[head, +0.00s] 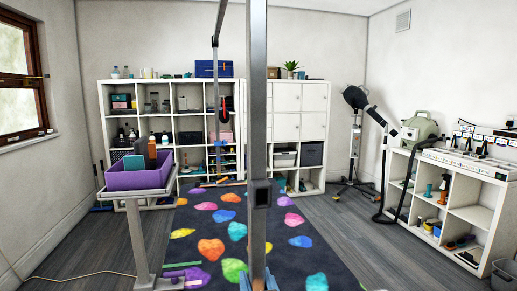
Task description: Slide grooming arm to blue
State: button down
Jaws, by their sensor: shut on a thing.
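A tall grey metal post (257,130) stands upright close in front of me, running through the middle of the head view from top to bottom. It looks like the grooming arm's post. A small dark square fitting (262,193) sits on it. A thin bar (221,20) and hanging rod (216,90) show left of the post, with a red loop (228,103) beside the rod. A small blue part (271,283) shows at the post's foot, cut by the bottom edge; I cannot tell what it is. My gripper is not in view.
A dark surface with colourful patches (212,249) lies behind the post. A stand with a purple bin (138,179) is on the left. White shelves (300,128) line the back, and a white shelf unit (477,216) stands right. Grey floor (345,235) is open between.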

jog(key=shift+f+b, duration=1.3)
jog(key=shift+f, duration=0.5)
jog(key=shift+f+b, duration=1.7)
jog(key=shift+f, duration=0.15)
notch_tip(320, 180, down, 4)
jog(key=b, duration=0.3)
dwell(0.3)
jog(key=c, duration=0.8)
grip_release()
jog(key=shift+r, duration=0.2)
